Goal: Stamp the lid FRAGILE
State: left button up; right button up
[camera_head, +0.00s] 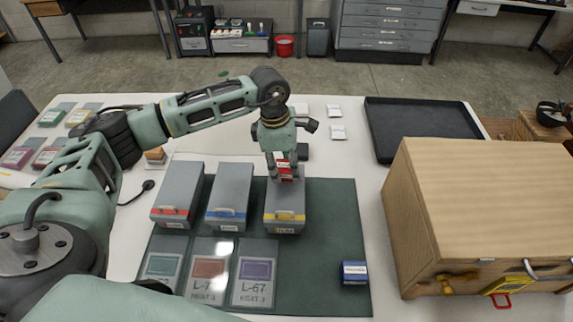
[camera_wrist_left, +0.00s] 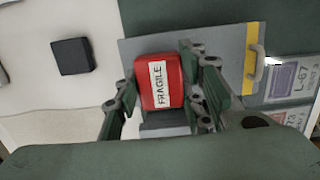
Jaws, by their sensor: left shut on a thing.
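My left gripper (camera_head: 284,172) is shut on a red stamp block with a white FRAGILE label, which shows in the left wrist view (camera_wrist_left: 160,82). The stamp is over the lid of the grey box with the yellow stripe (camera_head: 285,205); I cannot tell whether it touches the lid. The same box shows behind the stamp in the left wrist view (camera_wrist_left: 228,58). Two more grey boxes stand to its left, one with a blue stripe (camera_head: 229,195) and one with a red stripe (camera_head: 178,195). The lid under the stamp is hidden. My right gripper is not in view.
Label cards, including L-67 (camera_head: 255,273), lie on the green mat (camera_head: 335,230) in front of the boxes. A blue block (camera_head: 354,272) sits at the mat's right. A wooden case (camera_head: 480,200) fills the right side. A black tray (camera_head: 420,125) lies behind it.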

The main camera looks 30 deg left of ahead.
pick_arm(q)
jog(key=shift+f, duration=0.1)
jog(key=shift+f, duration=0.2)
jog(key=shift+f+b, duration=0.2)
jog(key=shift+b, duration=0.25)
dwell(0.3)
dwell(0.9)
jog(key=shift+f, duration=0.1)
dwell(0.4)
